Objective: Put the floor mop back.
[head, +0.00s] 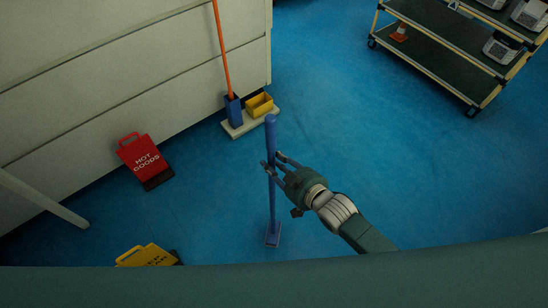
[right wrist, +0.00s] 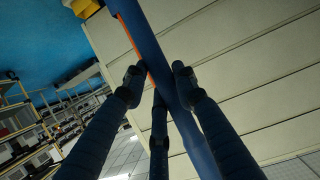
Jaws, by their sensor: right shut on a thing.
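The blue floor mop (head: 272,208) stands nearly upright, with its long handle and small flat head (head: 272,240) low over or on the blue floor; I cannot tell if it touches. My right gripper (head: 273,164) is shut on the upper part of the handle. In the right wrist view, the fingers of my right gripper (right wrist: 158,82) are around the blue handle (right wrist: 146,40). A pale stand (head: 240,131) by the cabinet holds a blue holder (head: 234,112) with an orange-handled tool (head: 222,50) and a yellow bin (head: 260,105). My left gripper is out of view.
A red "HOT GOODS" sign (head: 145,157) stands by the pale cabinet (head: 130,75). A yellow sign (head: 147,256) is at the lower left. A shelf cart (head: 440,62) with devices and a small orange cone stands at the upper right. The floor between is clear.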

